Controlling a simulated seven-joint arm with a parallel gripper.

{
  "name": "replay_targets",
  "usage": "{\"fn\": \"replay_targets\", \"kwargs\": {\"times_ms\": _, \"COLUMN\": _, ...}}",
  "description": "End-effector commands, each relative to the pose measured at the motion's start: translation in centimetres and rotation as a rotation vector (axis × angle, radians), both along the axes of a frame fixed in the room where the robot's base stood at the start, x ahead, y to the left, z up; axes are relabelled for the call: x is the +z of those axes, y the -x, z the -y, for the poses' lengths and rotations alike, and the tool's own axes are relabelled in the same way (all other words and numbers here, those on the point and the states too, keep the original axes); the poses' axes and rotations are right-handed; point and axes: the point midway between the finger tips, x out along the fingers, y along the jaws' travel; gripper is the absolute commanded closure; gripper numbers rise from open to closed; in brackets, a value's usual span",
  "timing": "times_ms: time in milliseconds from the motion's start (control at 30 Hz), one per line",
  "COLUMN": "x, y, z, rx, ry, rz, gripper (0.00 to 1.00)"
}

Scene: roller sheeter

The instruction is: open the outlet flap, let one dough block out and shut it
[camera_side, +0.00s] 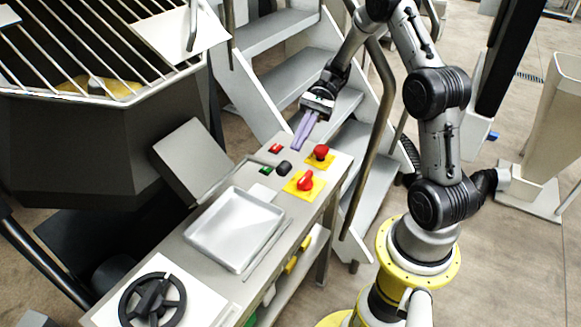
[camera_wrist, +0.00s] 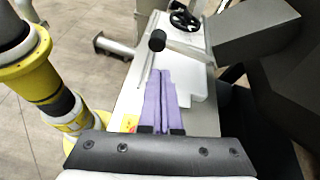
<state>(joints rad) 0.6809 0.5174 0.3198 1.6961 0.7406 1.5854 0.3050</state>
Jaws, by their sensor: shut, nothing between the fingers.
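My gripper (camera_side: 297,148) has purple fingers pressed together, pointing down over the far end of the control panel. It holds nothing. In the wrist view the fingers (camera_wrist: 162,74) point along the machine top. A thin lever with a black knob (camera_side: 283,168) lies just left of and below the fingertips; the knob also shows in the wrist view (camera_wrist: 157,40), beyond the fingertips. A grey plate (camera_side: 190,160), seemingly the outlet flap, slants beside the dark hopper (camera_side: 85,150). I cannot tell whether the outlet is open. Yellow dough (camera_side: 100,88) shows through the hopper's bars. The metal tray (camera_side: 235,228) is empty.
Red buttons on yellow plates (camera_side: 305,182) and small red and green buttons surround the knob. A black handwheel (camera_side: 152,300) sits at the near end. Grey steps (camera_side: 285,75) with a rail stand behind. The space above the tray is clear.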

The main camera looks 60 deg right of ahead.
Motion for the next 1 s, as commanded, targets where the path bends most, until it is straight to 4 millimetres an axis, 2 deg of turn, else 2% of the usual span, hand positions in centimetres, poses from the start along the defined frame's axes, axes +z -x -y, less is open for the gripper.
{"fn": "replay_targets", "kwargs": {"times_ms": 33, "x": -1.5, "y": 0.3, "z": 1.0, "rx": -0.035, "ry": -0.028, "rz": -0.032, "gripper": 1.0}}
{"fn": "replay_targets", "kwargs": {"times_ms": 133, "x": -3.3, "y": 1.0, "z": 2.1, "rx": -0.076, "ry": -0.066, "rz": -0.075, "gripper": 1.0}}
{"fn": "replay_targets", "kwargs": {"times_ms": 233, "x": -4.0, "y": 1.4, "z": 2.7, "rx": -0.102, "ry": -0.083, "rz": -0.093, "gripper": 1.0}}
{"fn": "replay_targets", "kwargs": {"times_ms": 333, "x": -4.1, "y": 1.5, "z": 2.4, "rx": -0.108, "ry": -0.081, "rz": -0.09, "gripper": 1.0}}
{"fn": "replay_targets", "kwargs": {"times_ms": 467, "x": -4.6, "y": 1.5, "z": 0.8, "rx": -0.105, "ry": -0.081, "rz": -0.092, "gripper": 1.0}}
{"fn": "replay_targets", "kwargs": {"times_ms": 867, "x": -7.2, "y": 1.4, "z": -6.5, "rx": -0.101, "ry": -0.08, "rz": -0.092, "gripper": 1.0}}
{"fn": "replay_targets", "kwargs": {"times_ms": 1000, "x": -5.2, "y": 1.4, "z": -6.5, "rx": -0.106, "ry": -0.075, "rz": -0.083, "gripper": 1.0}}
